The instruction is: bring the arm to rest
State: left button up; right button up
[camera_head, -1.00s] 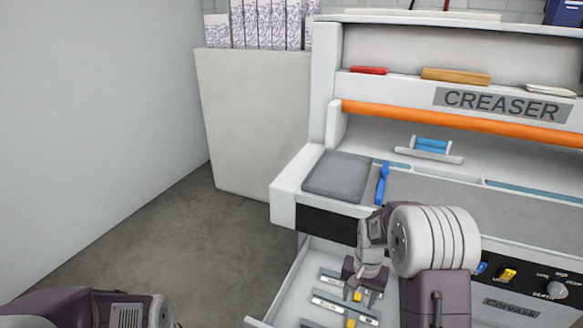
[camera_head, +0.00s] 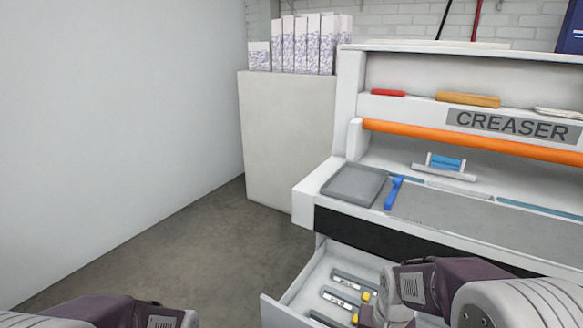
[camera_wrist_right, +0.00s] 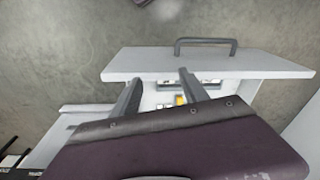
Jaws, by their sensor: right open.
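My right arm (camera_head: 440,288) is at the lower right of the head view, in front of the creaser machine (camera_head: 430,215). Its gripper tips are hidden there. In the right wrist view my right gripper (camera_wrist_right: 157,90) has its two fingers spread apart with nothing between them. Beyond the fingers is the open drawer, with its front panel (camera_wrist_right: 210,62) and grey handle (camera_wrist_right: 205,42). My left arm (camera_head: 105,312) shows only at the lower left edge of the head view. Its gripper is out of the picture.
The drawer (camera_head: 290,290) stands pulled out and holds several metal pieces with yellow parts. A blue lever (camera_head: 393,192) sits beside a grey pad (camera_head: 354,184) on the machine. A grey cabinet (camera_head: 285,140) bears white patterned boxes (camera_head: 305,45). The floor at left is clear.

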jog(key=s+a+f+n, duration=0.1)
jog(key=s+f+n, duration=0.15)
jog(key=s, duration=0.55)
notch_tip(320, 180, up, 17)
jog(key=p, duration=1.6)
jog(key=shift+w+a+n+p, duration=0.15)
jog(key=shift+w+n+p, duration=0.15)
jog(key=shift+w+n, duration=0.15)
